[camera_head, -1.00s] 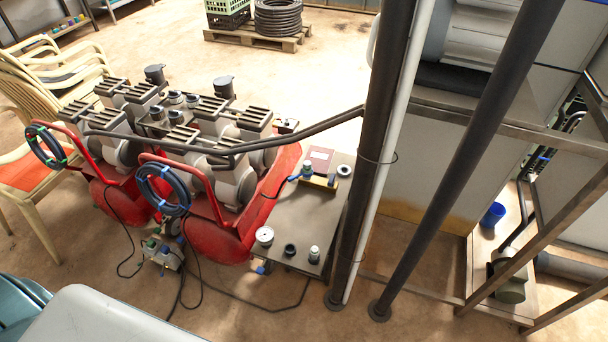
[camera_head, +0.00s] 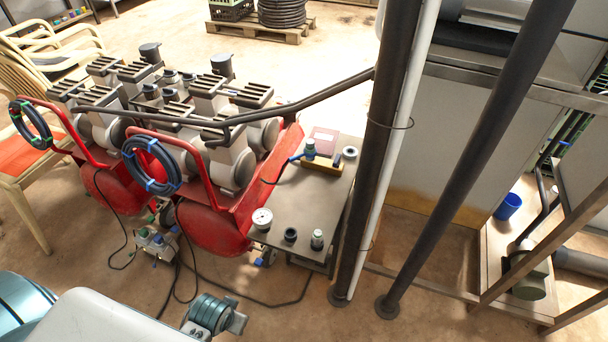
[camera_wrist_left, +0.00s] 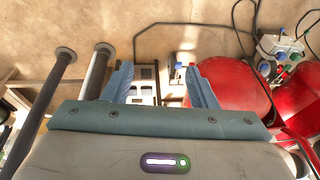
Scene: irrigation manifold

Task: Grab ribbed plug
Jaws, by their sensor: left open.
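A small ribbed plug (camera_head: 317,239), grey-green with a pale top, stands upright at the near right corner of the grey metal table (camera_head: 300,205) in the head view. A dark ring-shaped fitting (camera_head: 290,236) stands just left of it, then a round white-faced gauge (camera_head: 262,219). My left gripper (camera_wrist_left: 160,84) is open in the wrist view, its two blue-grey fingers apart with nothing held between them. Past the fingers are parts of the table and floor. I cannot make out the plug in that view. My right gripper is not in view.
A yellow block with a blue-topped fitting (camera_head: 322,165) and a pale ring (camera_head: 350,153) sit farther back on the table. Dark posts (camera_head: 375,170) rise close on its right. Red tanks (camera_head: 215,220) with hoses stand left. A valve block (camera_head: 155,243) lies on the floor.

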